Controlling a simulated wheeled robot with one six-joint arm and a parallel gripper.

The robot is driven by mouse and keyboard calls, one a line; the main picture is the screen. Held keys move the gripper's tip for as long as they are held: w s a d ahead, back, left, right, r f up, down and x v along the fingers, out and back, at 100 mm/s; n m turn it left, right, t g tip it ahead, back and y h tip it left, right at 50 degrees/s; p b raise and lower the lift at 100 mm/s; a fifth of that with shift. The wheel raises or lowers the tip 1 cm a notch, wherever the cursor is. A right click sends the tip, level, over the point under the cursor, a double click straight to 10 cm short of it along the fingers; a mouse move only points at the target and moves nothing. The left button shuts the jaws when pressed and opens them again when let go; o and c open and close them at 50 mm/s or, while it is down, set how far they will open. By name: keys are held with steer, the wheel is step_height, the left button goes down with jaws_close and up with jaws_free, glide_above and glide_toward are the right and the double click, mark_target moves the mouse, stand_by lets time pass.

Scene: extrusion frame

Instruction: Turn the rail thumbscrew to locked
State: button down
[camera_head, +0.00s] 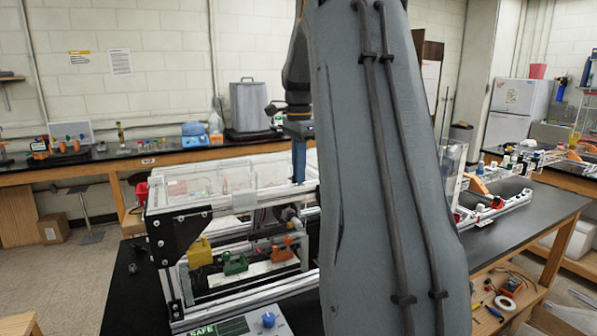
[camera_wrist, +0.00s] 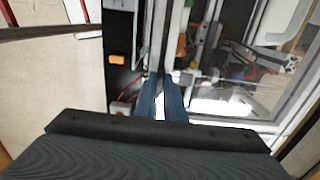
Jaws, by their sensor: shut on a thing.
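My gripper (camera_head: 299,180) points straight down at the top rail (camera_head: 265,195) of the extrusion frame, near the rail's right part, with my arm just to its right. In the wrist view my two blue fingers (camera_wrist: 160,80) reach to the rail beside a dark upright. They are nearly together, shut on a small part that they mostly hide. By its place on the rail this is the rail thumbscrew, but its shape and turn angle cannot be made out.
Yellow (camera_head: 200,252), green (camera_head: 235,264) and orange (camera_head: 282,250) handles sit inside the frame, below the top rail. A control box with a green SAFE display (camera_head: 218,329) and a blue knob (camera_head: 268,320) stands in front. My arm hides the frame's right side.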

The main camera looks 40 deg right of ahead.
steer(key=shift+r, duration=0.1)
steer(key=c, duration=1.8)
jaws_free()
steer(key=shift+c, duration=0.2)
steer(key=shift+r+b, duration=1.45)
steer(key=shift+r, duration=2.4)
